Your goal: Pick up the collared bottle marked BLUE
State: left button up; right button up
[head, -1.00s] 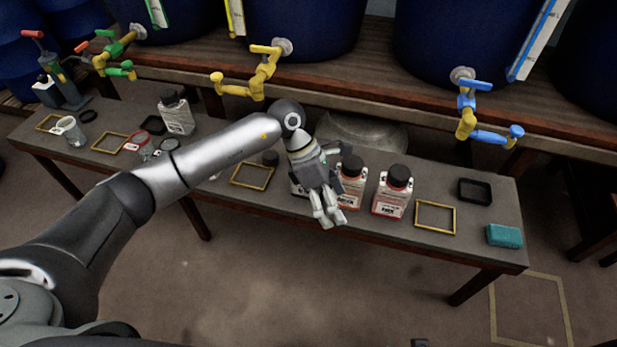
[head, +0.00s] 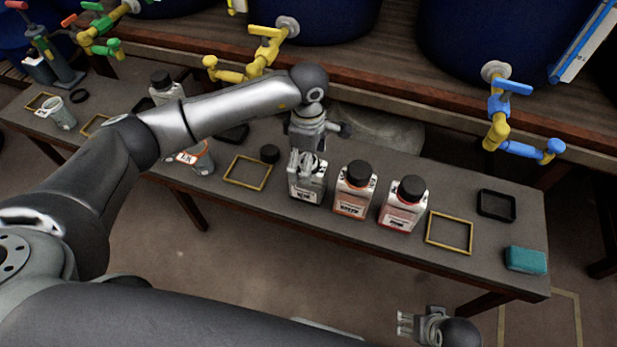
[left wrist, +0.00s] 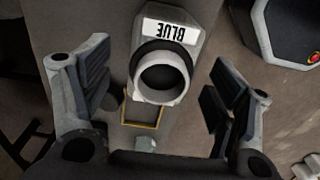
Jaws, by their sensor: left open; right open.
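The collared bottle marked BLUE (left wrist: 163,62) fills the middle of the left wrist view, its round pale collar facing the camera and its white label upside down. In the left wrist view the open fingers stand on both sides of the bottle, with gaps and no grip. My right gripper (head: 404,324) is open and empty, low in front of the bench.
Orange-marked (head: 354,190) and red-marked (head: 403,204) bottles stand close to the right. Yellow frames lie left (head: 233,182) and right (head: 429,238) on the bench. A black tray (head: 496,205) and teal block (head: 526,260) are farther right. Blue (head: 497,130) and yellow (head: 264,55) taps overhang behind.

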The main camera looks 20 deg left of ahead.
pick_arm(q)
jog(key=shift+f, duration=0.8)
notch_tip(320, 180, down, 4)
jog(key=shift+f+b, duration=0.2)
jog(key=shift+b, duration=0.15)
pick_arm(e)
notch_tip(320, 180, up, 3)
jog(key=shift+w+f, duration=0.1)
jog(key=shift+f, duration=0.05)
pick_arm(q)
jog(key=c, duration=1.1)
jog(key=shift+r, duration=0.1)
